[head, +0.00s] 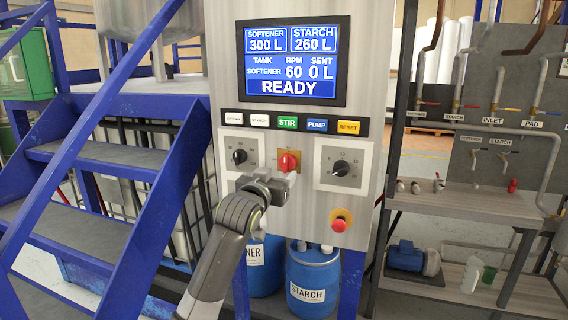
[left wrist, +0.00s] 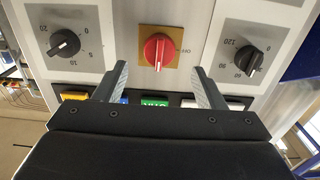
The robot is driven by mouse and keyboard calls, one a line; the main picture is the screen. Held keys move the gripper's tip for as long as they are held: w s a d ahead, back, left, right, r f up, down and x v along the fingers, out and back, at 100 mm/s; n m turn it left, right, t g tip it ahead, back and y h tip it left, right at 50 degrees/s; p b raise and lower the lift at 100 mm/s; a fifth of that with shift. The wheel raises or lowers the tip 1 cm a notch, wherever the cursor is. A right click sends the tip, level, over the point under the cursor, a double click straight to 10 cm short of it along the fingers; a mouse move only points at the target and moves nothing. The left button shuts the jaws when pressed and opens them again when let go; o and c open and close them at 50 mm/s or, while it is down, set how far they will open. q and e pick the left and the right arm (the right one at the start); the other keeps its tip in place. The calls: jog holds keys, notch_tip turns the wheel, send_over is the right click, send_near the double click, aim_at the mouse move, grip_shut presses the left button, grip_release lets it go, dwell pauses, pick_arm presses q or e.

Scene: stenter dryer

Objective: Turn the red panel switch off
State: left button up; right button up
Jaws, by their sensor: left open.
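The red panel switch (head: 287,162) is a red rotary knob on a yellow-brown square plate, low on the grey control panel. My left gripper (head: 272,184) is just below and in front of the switch in the head view. In the left wrist view my left gripper (left wrist: 159,72) is open, one finger on each side of the switch, with nothing between them. Contact with the panel cannot be told. My right gripper is out of view.
Black dials flank the switch, left (head: 239,156) and right (head: 341,167). A button row with STIR (head: 288,123) runs above, under the screen (head: 293,60) reading READY. A red emergency button (head: 339,224) is below right. Blue stairs (head: 90,150) stand left, a pipe rack right.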

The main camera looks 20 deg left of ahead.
aim_at(285, 166)
pick_arm(q)
jog(key=shift+w+d+p, duration=0.15)
jog(key=shift+w+p, duration=0.8)
jog(key=shift+w, duration=2.35)
jog(key=shift+c, duration=0.4)
jog(key=c, duration=0.9)
